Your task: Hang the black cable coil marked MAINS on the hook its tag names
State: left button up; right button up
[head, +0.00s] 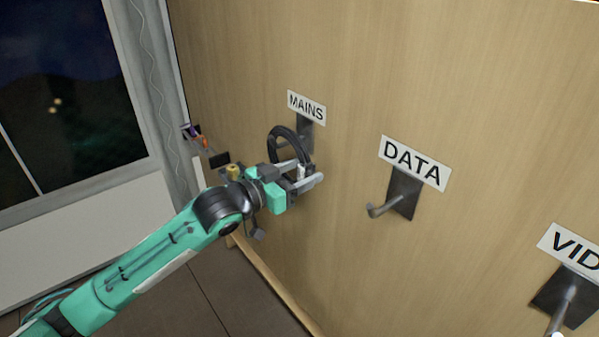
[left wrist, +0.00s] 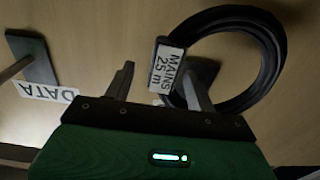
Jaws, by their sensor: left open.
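The black cable coil (head: 296,139) is at the hook plate (head: 305,132) under the MAINS sign (head: 307,107). In the left wrist view the coil (left wrist: 278,50) shows as a ring with a white tag (left wrist: 166,68) reading MAINS 25 m. My left gripper (head: 311,180) is open at the coil's lower part. In the left wrist view one finger is close to the tag and coil, and the other stands apart from them. The MAINS hook's arm is hidden, so I cannot tell whether the coil rests on it. My right gripper is not in view.
An empty DATA hook (head: 387,207) projects from the wooden wall (head: 360,270) to the right, under its DATA sign (head: 415,163). Another hook (head: 564,308) is at the lower right, under a cut-off sign starting VID. A dark window (head: 65,95) is at the left.

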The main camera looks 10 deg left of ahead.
pick_arm(q)
jog(key=shift+f, duration=0.1)
jog(key=shift+s+a, duration=0.2)
jog(key=shift+s, duration=0.05)
jog(key=b+v, duration=0.4)
jog(key=v, duration=1.7)
jog(key=shift+a, duration=0.1)
dwell(0.5)
